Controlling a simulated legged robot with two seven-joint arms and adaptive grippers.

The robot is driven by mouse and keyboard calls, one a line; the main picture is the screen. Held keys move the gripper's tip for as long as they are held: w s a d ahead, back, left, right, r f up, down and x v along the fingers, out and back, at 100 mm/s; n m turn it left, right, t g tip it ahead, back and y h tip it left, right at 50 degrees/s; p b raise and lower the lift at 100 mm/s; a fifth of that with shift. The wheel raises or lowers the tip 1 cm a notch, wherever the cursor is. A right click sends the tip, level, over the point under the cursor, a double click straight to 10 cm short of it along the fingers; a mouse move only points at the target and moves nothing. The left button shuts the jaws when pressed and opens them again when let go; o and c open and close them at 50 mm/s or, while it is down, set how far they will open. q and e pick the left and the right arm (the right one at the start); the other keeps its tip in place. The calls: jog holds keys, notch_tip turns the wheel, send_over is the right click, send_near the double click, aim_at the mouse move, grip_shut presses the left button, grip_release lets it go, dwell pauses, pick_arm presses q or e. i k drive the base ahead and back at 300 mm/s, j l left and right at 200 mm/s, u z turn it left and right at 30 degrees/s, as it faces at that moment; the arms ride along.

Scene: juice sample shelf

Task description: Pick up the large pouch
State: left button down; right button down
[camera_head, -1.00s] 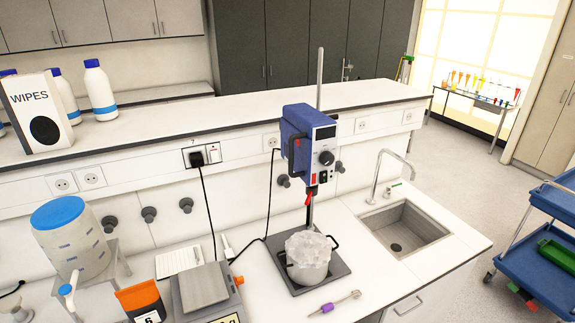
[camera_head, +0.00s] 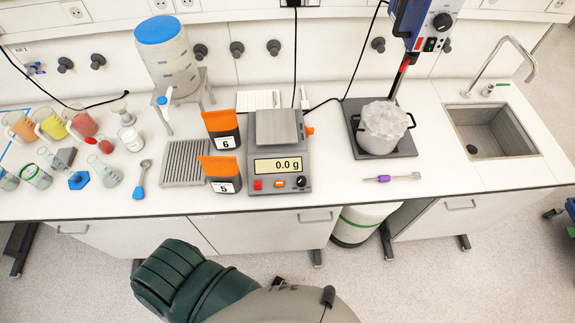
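Two orange-and-black pouches stand on the white bench. Part of my own body, dark green and grey, shows at the bottom, in front of the bench and apart from the pouches. No gripper fingers show in the view.
The scale (camera_head: 279,150) reads 0.0 g. A drip grate (camera_head: 186,163) lies left of the pouches, below a blue-lidded tank (camera_head: 167,58). Beakers and a scoop (camera_head: 141,183) are further left. A pot (camera_head: 382,127) under a stirrer, a purple-handled tool (camera_head: 390,178) and a sink (camera_head: 491,134) are right.

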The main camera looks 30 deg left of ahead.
aim_at(223, 174)
jog(key=u, duration=1.7)
